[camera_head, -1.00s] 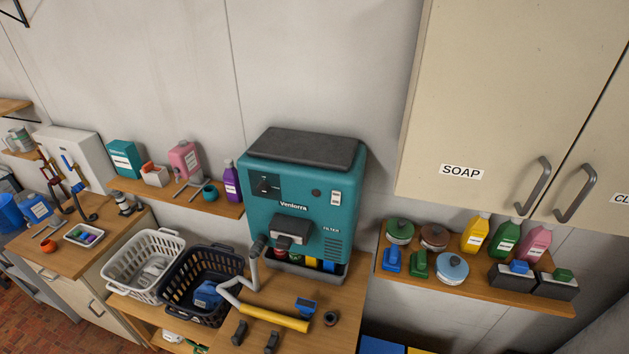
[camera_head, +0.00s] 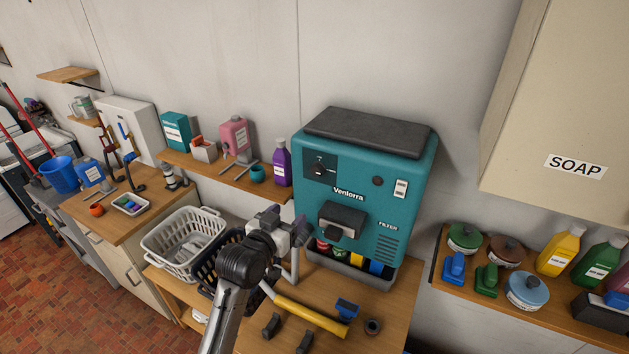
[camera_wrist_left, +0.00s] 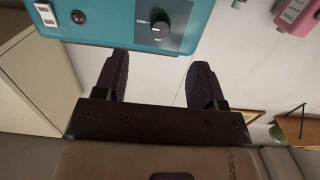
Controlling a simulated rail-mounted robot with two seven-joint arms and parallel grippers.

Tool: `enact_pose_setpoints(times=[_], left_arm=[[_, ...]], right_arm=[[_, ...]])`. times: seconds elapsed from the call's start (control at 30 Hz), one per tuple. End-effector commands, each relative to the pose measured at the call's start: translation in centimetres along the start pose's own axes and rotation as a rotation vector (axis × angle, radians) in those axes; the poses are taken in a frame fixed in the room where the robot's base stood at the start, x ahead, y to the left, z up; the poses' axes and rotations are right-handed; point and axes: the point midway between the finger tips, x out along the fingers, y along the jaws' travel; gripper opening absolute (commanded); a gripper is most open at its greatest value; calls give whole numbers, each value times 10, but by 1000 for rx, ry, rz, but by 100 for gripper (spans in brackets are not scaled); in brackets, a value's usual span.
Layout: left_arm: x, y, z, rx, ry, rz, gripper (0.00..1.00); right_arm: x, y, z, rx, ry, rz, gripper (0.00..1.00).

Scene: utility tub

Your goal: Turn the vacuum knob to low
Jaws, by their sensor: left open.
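The vacuum (camera_head: 365,190) is a teal box with a dark lid, standing on the wooden bench against the wall. Its black knob (camera_head: 319,170) sits on a dark panel at the upper left of the front. The left wrist view, which is upside down, shows the knob (camera_wrist_left: 160,29) beyond the fingertips, with small label marks too blurred to read. My left gripper (camera_head: 290,225) is in front of and below the knob, apart from it. In the left wrist view its two dark fingers (camera_wrist_left: 158,62) are spread and empty. My right gripper is not in view.
A black handle block (camera_head: 342,219) juts from the vacuum's front below the knob. White (camera_head: 183,240) and dark baskets stand left, the dark one partly behind my arm. A shelf with bottles (camera_head: 282,162) is left of the vacuum.

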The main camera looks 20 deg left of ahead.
Motion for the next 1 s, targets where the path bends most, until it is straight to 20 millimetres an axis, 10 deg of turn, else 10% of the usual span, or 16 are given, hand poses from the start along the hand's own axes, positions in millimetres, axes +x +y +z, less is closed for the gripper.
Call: enact_pose_setpoints(times=[0.3,1.0], left_arm=[[29,-8,-34,-11,86,-6,64],[132,-8,-41,-10,84,-5,64]], right_arm=[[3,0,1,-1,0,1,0],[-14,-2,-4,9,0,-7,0]])
